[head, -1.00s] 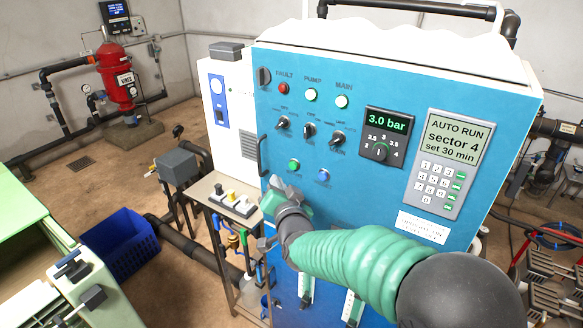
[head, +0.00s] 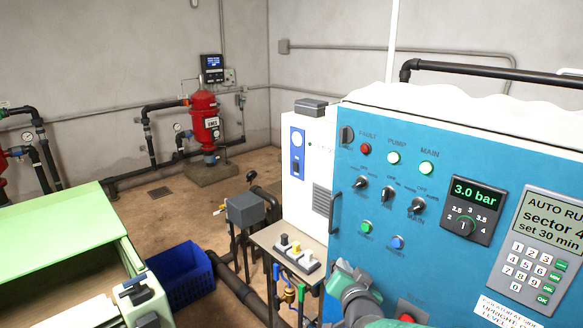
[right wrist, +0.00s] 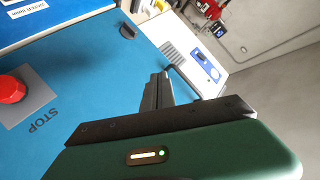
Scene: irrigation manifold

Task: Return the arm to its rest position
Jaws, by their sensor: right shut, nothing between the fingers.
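My right gripper (head: 350,280) shows at the bottom of the head view, in front of the lower left part of the blue control cabinet (head: 420,262). Its green and grey arm runs out of the bottom edge. In the right wrist view its dark fingers (right wrist: 157,90) are together with nothing between them, and the blue cabinet panel (right wrist: 100,95) lies behind them. My left gripper is not in view.
A red STOP button (right wrist: 10,90) is on the panel near the gripper. A small stand (head: 270,240) with switches is left of the cabinet. A blue crate (head: 181,275) and a green bench (head: 60,230) are further left. Floor shows behind them.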

